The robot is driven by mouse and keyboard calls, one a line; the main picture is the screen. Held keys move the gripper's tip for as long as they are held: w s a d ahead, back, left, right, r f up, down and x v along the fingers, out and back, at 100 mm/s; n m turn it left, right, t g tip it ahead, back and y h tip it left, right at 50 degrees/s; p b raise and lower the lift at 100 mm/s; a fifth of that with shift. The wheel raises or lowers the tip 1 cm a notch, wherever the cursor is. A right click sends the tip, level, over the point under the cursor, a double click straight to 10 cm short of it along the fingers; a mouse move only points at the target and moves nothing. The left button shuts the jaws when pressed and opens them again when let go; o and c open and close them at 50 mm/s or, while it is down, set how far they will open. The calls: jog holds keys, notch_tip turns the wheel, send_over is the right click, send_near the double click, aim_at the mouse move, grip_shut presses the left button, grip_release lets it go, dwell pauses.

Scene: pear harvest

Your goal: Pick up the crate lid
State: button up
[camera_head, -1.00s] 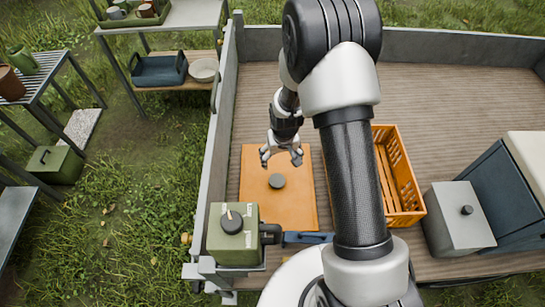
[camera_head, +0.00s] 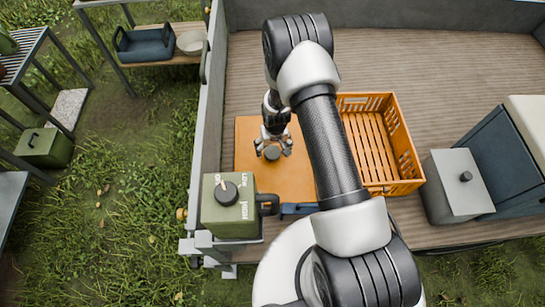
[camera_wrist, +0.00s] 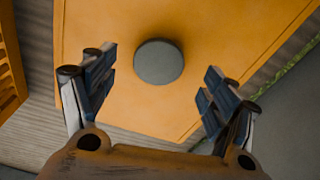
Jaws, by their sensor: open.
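The crate lid (camera_head: 295,178) is a flat orange panel lying on the wooden bed, with a round dark grey knob (camera_head: 272,153) on it. The knob also shows in the wrist view (camera_wrist: 158,61), beyond the fingertips and roughly centred between them. My gripper (camera_head: 272,146) is open and empty, above the lid at the knob. In the wrist view its two fingers (camera_wrist: 155,88) are spread wide, and the lid (camera_wrist: 215,55) fills most of the picture. In the head view my arm covers part of the lid's right side.
An empty orange slatted crate (camera_head: 410,182) stands right of the lid. A green canister (camera_head: 228,222) stands at the lid's front left, by the grey side wall (camera_head: 211,110). A grey box with a knob (camera_head: 458,195) stands farther right. The bed (camera_head: 440,65) behind is clear.

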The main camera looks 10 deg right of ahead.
aim_at(273, 152)
jog(key=f+b, duration=0.1)
jog(key=f, duration=0.1)
jog(key=w+f+b, duration=0.1)
jog(key=f, duration=0.2)
jog(key=shift+c, duration=0.3)
jog(key=c, duration=1.3)
jog(key=shift+r, duration=0.1)
